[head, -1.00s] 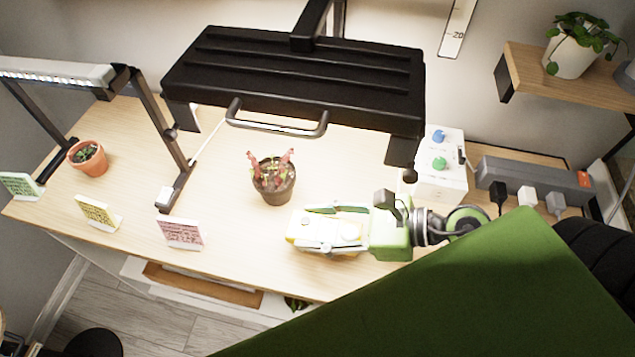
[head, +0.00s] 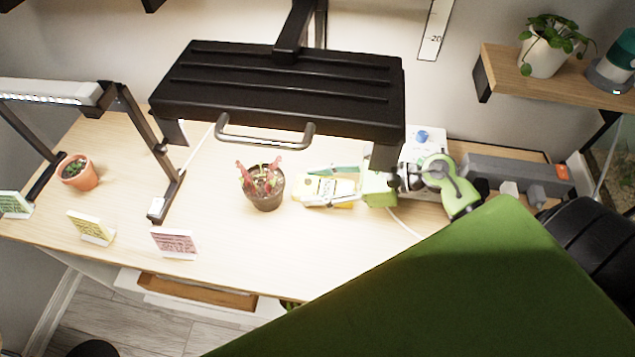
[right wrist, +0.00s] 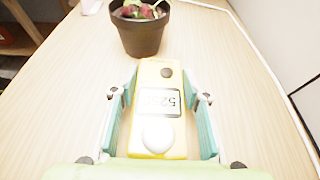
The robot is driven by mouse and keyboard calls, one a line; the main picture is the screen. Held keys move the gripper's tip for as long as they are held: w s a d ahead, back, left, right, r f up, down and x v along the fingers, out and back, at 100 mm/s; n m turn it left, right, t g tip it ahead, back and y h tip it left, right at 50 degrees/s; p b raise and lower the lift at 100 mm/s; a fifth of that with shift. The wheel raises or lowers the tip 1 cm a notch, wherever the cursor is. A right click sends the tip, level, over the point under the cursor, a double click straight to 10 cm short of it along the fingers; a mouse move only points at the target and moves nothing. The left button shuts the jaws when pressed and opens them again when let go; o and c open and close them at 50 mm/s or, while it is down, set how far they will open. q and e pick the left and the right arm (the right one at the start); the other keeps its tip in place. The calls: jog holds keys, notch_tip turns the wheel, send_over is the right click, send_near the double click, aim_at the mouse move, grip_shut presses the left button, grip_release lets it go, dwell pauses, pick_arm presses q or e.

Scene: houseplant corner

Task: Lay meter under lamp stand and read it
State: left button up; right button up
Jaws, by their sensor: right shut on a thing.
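The yellow meter (head: 343,187) is under the right part of the black lamp hood (head: 280,85), beside the potted red plant (head: 266,190). My right gripper (head: 322,188) is shut on it from the right. In the right wrist view, the meter (right wrist: 149,75) lies between the two teal finger pads of the gripper (right wrist: 162,95), face up. Its white sensor dome and lit display show; the digits appear upside down and small. The plant pot (right wrist: 141,38) stands just beyond the meter's far end. Whether the meter touches the table is hard to tell. My left gripper is not in view.
Yellow (head: 91,227) and pink (head: 174,242) cards stand near the table's front edge. A second lamp (head: 50,90) and a small potted succulent (head: 77,172) are at left. A control box (head: 425,140) and power strip (head: 510,172) are at right. The front middle of the table is clear.

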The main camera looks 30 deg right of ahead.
jog(key=shift+f, duration=0.1)
jog(key=o, duration=1.2)
